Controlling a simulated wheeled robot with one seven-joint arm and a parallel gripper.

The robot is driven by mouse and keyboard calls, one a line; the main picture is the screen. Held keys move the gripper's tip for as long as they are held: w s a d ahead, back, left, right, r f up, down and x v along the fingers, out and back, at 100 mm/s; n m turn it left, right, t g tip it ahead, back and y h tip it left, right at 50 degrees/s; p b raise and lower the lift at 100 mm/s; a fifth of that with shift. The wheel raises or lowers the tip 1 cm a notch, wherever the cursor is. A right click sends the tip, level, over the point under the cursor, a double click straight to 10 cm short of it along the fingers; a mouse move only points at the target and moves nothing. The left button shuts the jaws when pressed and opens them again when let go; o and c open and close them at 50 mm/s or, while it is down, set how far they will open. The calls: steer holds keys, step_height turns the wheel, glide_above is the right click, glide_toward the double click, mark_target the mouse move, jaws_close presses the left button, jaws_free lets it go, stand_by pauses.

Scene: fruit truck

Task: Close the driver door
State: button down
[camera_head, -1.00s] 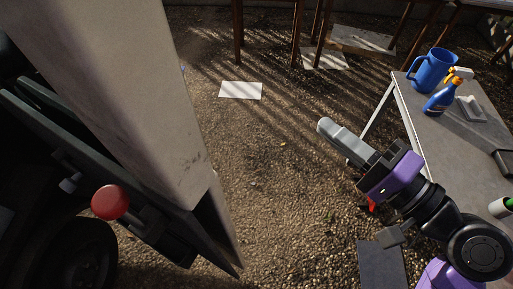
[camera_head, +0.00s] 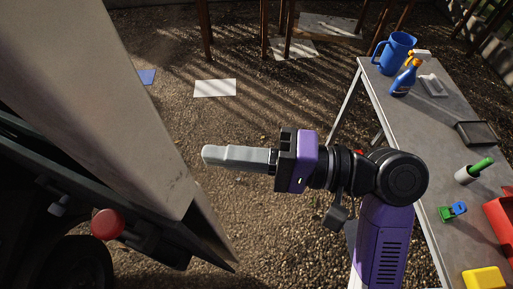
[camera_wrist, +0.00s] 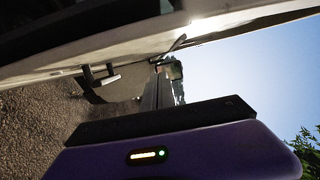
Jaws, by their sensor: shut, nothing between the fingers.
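A large beige panel (camera_head: 110,90), which looks like the truck's open driver door, slants across the left of the head view. Its lower edge has dark trim, and its latch and hinges cannot be made out. My gripper (camera_head: 207,156) is shut and empty, pointing left at the panel, with a strip of gravel showing between its tips and the panel's edge. In the wrist view a pale panel (camera_wrist: 95,55) spans the upper left, with a dark handle-like part (camera_wrist: 97,77) below it. I cannot tell whether the two panels are the same.
A grey table (camera_head: 435,150) on the right holds a blue jug (camera_head: 394,55), a spray bottle (camera_head: 406,78), a dark tray (camera_head: 476,133) and small items. A red knob (camera_head: 108,224) sits at lower left. Gravel between panel and table is open, with a white sheet (camera_head: 215,88) on it.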

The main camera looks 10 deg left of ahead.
steer(key=s, duration=0.1)
steer(key=s+a+p, duration=0.1)
steer(key=s, duration=0.2)
steer(key=shift+a+p, duration=0.3)
steer(key=shift+a, duration=0.05)
